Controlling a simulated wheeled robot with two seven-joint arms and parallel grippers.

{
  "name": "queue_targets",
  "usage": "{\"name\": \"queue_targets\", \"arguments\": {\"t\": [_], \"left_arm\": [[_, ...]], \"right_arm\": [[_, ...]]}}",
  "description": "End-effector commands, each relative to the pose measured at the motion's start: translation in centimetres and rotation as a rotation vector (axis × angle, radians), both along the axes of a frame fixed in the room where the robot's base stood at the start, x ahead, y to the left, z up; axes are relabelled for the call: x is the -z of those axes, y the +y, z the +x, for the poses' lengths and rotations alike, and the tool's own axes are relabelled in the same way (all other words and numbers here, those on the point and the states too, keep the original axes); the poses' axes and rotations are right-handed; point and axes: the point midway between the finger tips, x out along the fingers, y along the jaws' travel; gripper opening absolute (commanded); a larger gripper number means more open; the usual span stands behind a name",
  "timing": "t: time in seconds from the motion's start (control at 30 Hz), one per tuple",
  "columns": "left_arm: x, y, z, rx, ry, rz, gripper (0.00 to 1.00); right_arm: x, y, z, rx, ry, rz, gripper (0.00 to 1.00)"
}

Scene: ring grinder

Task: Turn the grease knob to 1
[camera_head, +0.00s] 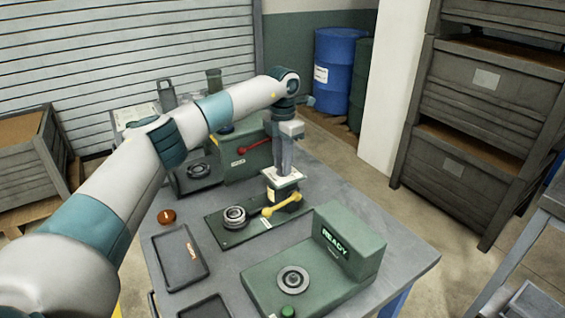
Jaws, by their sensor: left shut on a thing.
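My left arm reaches in from the left, and its gripper (284,168) points straight down over a small post on the table. The fingers are shut at a white dial plate (291,183) on top of this post, where the grease knob sits. The knob itself is hidden by the fingers, and the marks on the dial are too small to read. The post stands at the back right end of a flat green base (215,226) with a round ring fixture (235,216) and a yellow lever (282,204). My right gripper is not in view.
A green machine with a red lever (256,145) stands behind. A green unit with a lit READY sign (335,242) stands in front. Dark trays (180,259) and an orange-brown ring (166,216) lie at left. The table's right side (385,238) is clear.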

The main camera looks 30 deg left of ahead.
Motion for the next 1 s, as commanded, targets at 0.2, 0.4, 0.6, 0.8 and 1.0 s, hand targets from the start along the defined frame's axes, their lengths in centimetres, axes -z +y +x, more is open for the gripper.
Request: {"name": "queue_targets", "arguments": {"t": [0.2,0.4,0.6,0.8,1.0], "left_arm": [[-0.2,0.0,0.1,-0.001,-0.004,-0.001,0.44],[-0.1,0.0,0.1,0.0,-0.002,0.0,0.44],[-0.5,0.0,0.1,0.0,-0.003,0.0,0.44],[-2.2,0.0,0.1,0.0,-0.005,-0.001,0.44],[-5.5,0.0,0.1,0.0,-0.005,0.0,0.44]], "right_arm": [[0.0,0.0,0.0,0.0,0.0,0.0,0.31],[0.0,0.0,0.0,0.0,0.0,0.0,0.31],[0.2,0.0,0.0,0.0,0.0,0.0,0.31],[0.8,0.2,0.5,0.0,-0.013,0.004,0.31],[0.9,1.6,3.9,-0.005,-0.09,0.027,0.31]]}}
